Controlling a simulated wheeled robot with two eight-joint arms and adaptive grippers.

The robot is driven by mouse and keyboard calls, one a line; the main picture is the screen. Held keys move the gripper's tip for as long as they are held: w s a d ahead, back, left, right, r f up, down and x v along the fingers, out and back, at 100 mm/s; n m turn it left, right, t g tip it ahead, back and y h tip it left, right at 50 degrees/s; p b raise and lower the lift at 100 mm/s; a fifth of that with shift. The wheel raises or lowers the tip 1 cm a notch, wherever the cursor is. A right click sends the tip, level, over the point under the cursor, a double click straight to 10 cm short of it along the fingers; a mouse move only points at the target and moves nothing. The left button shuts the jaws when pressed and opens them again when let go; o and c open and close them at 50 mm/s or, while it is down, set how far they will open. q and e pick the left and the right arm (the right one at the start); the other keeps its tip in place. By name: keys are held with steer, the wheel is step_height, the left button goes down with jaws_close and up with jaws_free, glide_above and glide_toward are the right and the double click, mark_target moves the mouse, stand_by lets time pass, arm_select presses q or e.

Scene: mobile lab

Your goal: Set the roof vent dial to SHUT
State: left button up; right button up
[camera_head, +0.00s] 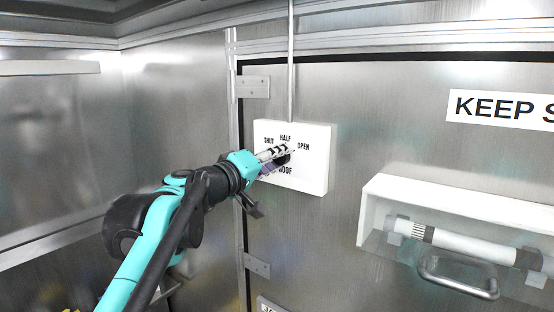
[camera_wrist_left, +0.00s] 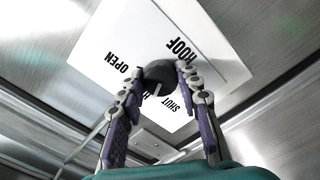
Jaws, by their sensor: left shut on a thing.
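The roof vent dial is a black knob (camera_wrist_left: 160,75) on a white box (camera_head: 318,160) fixed to the metal door. The box is marked SHUT at left, HALF at top, OPEN at right and ROOF below. My left gripper (camera_head: 282,157) reaches the box from the left and covers most of the knob in the head view. In the left wrist view the left gripper's fingers (camera_wrist_left: 159,78) are closed on the knob's two sides. A short white mark on the knob shows near the partly hidden HALF label; its exact setting is hard to tell. My right gripper is not in view.
A thin conduit (camera_head: 291,70) runs up from the box. Hinges (camera_head: 254,87) line the door's left edge. At right, a white shelf-like housing (camera_head: 450,205) holds a cylinder, with a bar handle (camera_head: 455,283) below. A KEEP sign (camera_head: 500,108) is above.

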arm_select(q)
steer(key=n, duration=0.3)
steer(key=shift+n+p, duration=0.4)
steer(key=shift+n, duration=1.8)
steer(key=o, duration=1.1)
steer(key=shift+o, duration=0.2)
steer(key=v, duration=1.2)
